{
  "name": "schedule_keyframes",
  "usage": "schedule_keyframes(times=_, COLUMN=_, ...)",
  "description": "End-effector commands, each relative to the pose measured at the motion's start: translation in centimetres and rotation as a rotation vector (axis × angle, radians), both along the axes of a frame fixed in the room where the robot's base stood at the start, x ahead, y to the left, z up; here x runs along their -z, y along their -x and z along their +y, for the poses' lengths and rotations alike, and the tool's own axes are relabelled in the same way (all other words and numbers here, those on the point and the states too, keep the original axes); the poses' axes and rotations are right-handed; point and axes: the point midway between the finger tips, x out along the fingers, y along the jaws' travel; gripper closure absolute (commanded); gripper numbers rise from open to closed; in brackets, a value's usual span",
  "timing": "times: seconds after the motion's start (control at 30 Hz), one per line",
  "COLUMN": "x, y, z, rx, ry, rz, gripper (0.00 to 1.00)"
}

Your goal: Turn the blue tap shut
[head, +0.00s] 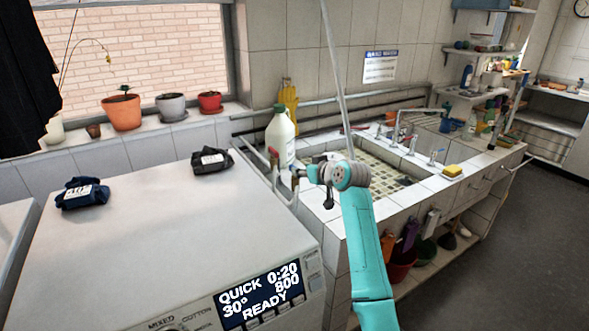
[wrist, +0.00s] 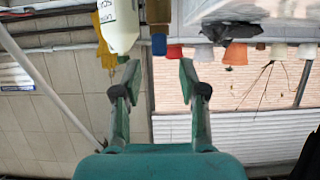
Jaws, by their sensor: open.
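The blue tap handle (wrist: 158,44) shows in the wrist view, which is upside down, just beyond and between my fingertips. It is small, with a brownish body against the picture's top edge. My gripper (wrist: 159,78) is open, with a finger on either side and nothing held between them. In the head view my gripper (head: 308,174) is at the near left corner of the sink, close to the pipework by the white machine. A blue spot (head: 295,179) there looks like the same tap, partly hidden by my gripper. I cannot tell whether a finger touches it.
A red tap handle (head: 273,153) stands left of the gripper. A white bottle (head: 281,140) stands close behind; it also shows in the wrist view (wrist: 118,22). The white machine (head: 150,240) bears two dark bundles. The tiled sink (head: 430,185) lies to the right.

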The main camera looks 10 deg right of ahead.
Motion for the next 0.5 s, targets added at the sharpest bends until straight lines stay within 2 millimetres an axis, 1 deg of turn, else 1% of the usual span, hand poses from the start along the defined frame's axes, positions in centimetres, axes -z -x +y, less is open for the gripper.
schedule_keyframes(times=0.03, x=0.4, y=-0.8, z=0.4, rx=-0.002, ry=0.000, rz=0.002, gripper=0.58)
schedule_keyframes(times=0.2, x=1.3, y=-3.0, z=1.0, rx=-0.001, ry=0.000, rz=0.002, gripper=0.58)
schedule_keyframes(times=0.4, x=2.0, y=-4.7, z=1.5, rx=0.000, ry=0.001, rz=0.000, gripper=0.58)
schedule_keyframes(times=0.5, x=2.2, y=-5.0, z=1.7, rx=0.000, ry=0.001, rz=0.001, gripper=0.58)
